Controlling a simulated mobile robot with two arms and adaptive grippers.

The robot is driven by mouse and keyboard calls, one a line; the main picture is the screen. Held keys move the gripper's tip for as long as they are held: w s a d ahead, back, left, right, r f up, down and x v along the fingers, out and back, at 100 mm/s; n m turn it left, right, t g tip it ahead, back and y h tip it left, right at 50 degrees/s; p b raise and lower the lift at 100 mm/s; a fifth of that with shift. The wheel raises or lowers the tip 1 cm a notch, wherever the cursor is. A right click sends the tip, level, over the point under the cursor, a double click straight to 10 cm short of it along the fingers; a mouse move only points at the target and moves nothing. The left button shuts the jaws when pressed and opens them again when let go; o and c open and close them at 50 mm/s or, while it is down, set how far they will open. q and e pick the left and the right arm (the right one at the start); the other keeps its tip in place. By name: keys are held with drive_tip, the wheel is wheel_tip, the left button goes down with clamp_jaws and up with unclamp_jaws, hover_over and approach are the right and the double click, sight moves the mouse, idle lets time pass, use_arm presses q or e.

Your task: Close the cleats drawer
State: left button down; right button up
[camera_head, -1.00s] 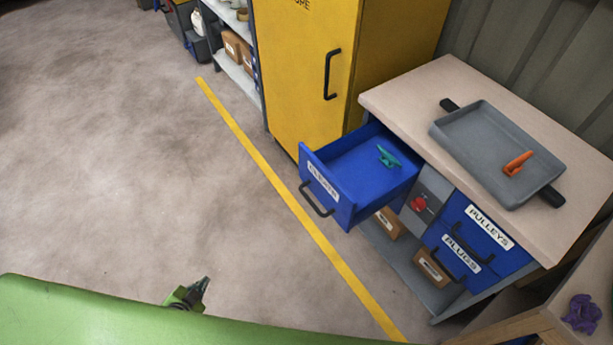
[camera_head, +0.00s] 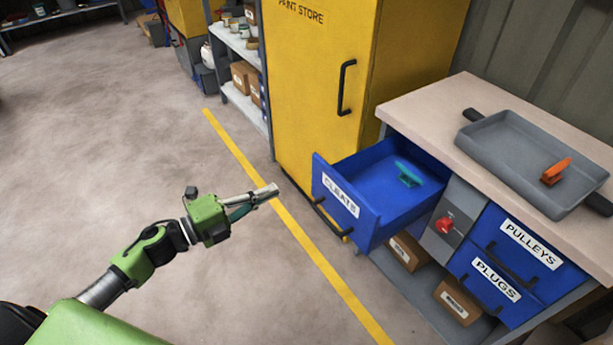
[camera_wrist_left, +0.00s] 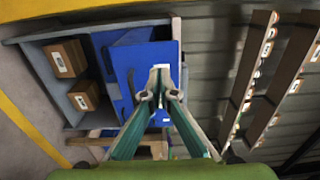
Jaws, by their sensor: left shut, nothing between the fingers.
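The blue cleats drawer (camera_head: 341,196) stands pulled out of the workbench in the head view, with a white label and a dark handle (camera_head: 328,220) on its front. A teal cleat (camera_head: 408,174) lies inside it. My left gripper (camera_head: 270,191) is shut and empty, to the left of the drawer front and apart from it, pointing towards it. In the left wrist view its closed fingertips (camera_wrist_left: 160,75) show in front of blue drawer surfaces (camera_wrist_left: 145,70); which drawer these belong to is hard to tell. My right gripper is in neither view.
The bench top (camera_head: 440,112) carries a grey tray (camera_head: 500,150) with an orange cleat (camera_head: 555,171). Shut pulleys (camera_head: 528,243) and plugs (camera_head: 494,280) drawers and a red knob (camera_head: 444,225) are right of the open drawer. A yellow cabinet (camera_head: 310,90) stands behind. Floor at left is clear.

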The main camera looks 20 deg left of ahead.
sight(316, 170)
use_arm(q)
drive_tip(key=x, duration=1)
drive_tip(key=shift+w+d, duration=0.15)
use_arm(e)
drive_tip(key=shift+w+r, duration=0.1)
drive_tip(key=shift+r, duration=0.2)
use_arm(q)
drive_tip(key=shift+w, duration=0.1)
